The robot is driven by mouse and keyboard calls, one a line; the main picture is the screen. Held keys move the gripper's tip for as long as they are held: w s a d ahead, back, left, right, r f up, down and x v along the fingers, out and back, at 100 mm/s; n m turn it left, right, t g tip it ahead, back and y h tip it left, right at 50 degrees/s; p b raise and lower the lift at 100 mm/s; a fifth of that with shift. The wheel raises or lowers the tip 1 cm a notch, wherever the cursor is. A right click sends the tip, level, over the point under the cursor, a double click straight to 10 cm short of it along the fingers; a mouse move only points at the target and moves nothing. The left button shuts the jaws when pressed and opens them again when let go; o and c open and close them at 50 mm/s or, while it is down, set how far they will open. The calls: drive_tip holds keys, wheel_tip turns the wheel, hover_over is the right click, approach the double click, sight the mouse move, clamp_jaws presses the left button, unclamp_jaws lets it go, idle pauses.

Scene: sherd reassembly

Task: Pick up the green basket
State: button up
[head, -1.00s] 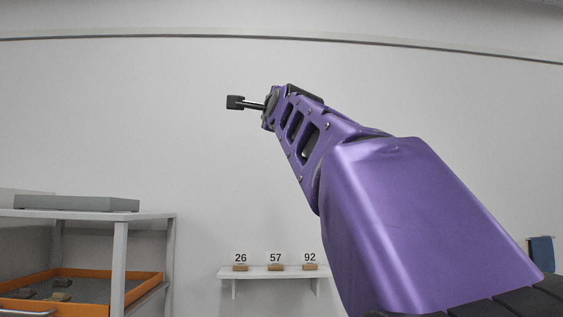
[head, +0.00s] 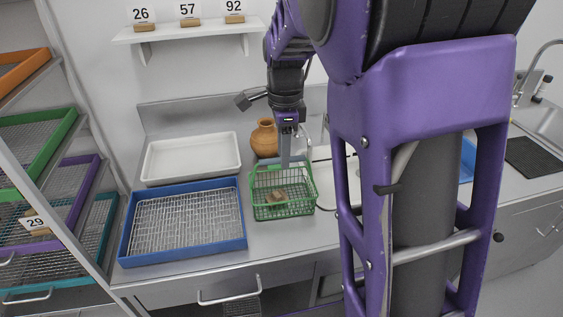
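The green basket (head: 264,212) is a wire basket on the steel counter, with a few brown sherds (head: 277,196) inside. My gripper (head: 285,164) points straight down at the basket's far rim, and its grey fingers overlap that rim in the picture. I see the fingers nearly edge-on, so I cannot tell whether they are open or shut, or whether they touch the rim. The basket appears upright on the counter.
A blue rack tray (head: 241,222) stands close left of the basket, with a white tray (head: 190,178) behind it. A brown clay pot (head: 264,141) stands just behind the basket. Shelves with coloured trays are at the left. My arm hides much of the right side.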

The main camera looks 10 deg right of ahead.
drive_tip(key=b, duration=0.2)
hover_over(286, 216)
wheel_tip(286, 216, down, 12)
drive_tip(key=shift+g, duration=0.3)
drive_tip(key=shift+w+f+b, duration=0.1)
drive_tip(key=shift+f+b, duration=0.35)
drive_tip(key=shift+f, duration=2.65)
clamp_jaws()
